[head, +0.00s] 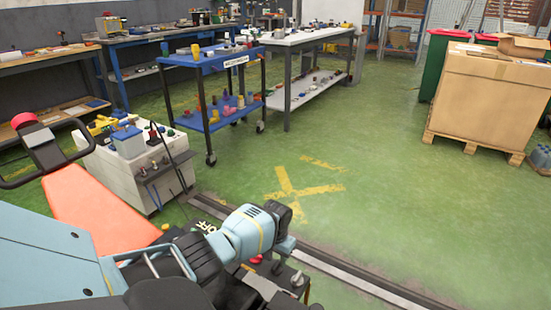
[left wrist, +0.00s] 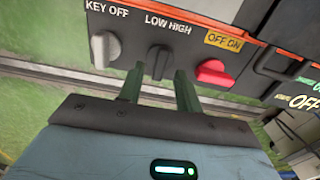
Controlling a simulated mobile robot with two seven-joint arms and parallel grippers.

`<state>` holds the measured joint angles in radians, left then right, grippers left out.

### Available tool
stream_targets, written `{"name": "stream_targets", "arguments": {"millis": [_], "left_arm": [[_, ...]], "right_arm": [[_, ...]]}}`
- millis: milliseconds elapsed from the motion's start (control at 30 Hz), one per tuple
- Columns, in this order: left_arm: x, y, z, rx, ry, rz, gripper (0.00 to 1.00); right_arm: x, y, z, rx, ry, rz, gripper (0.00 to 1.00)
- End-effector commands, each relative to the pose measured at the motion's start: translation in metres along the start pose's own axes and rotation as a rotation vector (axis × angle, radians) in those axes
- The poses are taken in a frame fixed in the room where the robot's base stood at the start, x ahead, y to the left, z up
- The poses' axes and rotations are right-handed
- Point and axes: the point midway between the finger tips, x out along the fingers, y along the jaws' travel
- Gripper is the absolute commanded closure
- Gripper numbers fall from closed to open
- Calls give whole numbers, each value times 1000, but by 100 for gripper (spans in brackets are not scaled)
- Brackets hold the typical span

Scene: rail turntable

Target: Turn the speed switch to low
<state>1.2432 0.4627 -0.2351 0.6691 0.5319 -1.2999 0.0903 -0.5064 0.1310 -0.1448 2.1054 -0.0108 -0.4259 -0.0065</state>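The speed switch, a black knob (left wrist: 157,61) under the words LOW HIGH, shows in the left wrist view on a dark panel (left wrist: 137,35). Its grip stands roughly upright in the picture; I cannot tell which word it points to. My left gripper (left wrist: 159,72) is open, with one dark green finger on each side of the knob's lower part. I cannot tell whether the fingers touch it. In the head view my left gripper (head: 284,246) is over the panel and its fingers are mostly hidden, as is the switch. My right gripper is not in view.
A grey KEY OFF knob (left wrist: 105,47) is left of the switch and a red OFF ON knob (left wrist: 213,72) is right of it, close to the fingers. A white cabinet (head: 140,180) and a blue cart (head: 215,118) stand beyond. Green floor (head: 400,200) is clear at right.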

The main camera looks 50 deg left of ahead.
Motion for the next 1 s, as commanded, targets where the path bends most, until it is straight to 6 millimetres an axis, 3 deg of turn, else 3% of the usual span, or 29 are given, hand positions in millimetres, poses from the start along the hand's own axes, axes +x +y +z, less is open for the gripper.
{"name": "stream_targets", "arguments": {"millis": [33, 100, 300, 1000], "left_arm": [[-15, 0, -2, 0, 6, 1, 65], [-26, 0, -2, -1, 6, 1, 65], [-47, 0, -1, -1, 3, 1, 65], [-52, 0, 0, -1, 1, 1, 65]], "right_arm": [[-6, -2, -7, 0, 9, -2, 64], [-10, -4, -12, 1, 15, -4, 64], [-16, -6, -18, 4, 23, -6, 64], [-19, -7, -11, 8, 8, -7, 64]]}}
